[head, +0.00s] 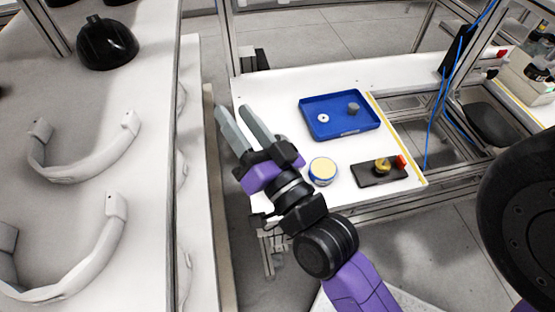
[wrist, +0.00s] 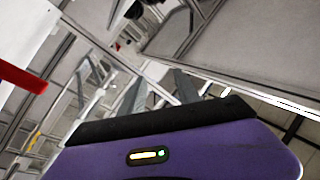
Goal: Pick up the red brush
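A small red piece (head: 401,161), which may be the red brush, is at the right end of a black tray (head: 368,178) on the white table. A brass-coloured round piece (head: 382,166) sits on that tray. My gripper (head: 232,108) is open and empty, left of the tray, over the table's left edge. Its two fingers also show apart in the wrist view (wrist: 158,78). A red bar (wrist: 22,78) enters the wrist view at the left edge; I cannot tell what it belongs to.
A blue tray (head: 340,131) with a white ring and a grey piece stands farther back. A round tin (head: 323,171) with a yellowish top is between my gripper and the black tray. A long bench (head: 110,215) with white curved parts and a black helmet shell (head: 106,44) is at left.

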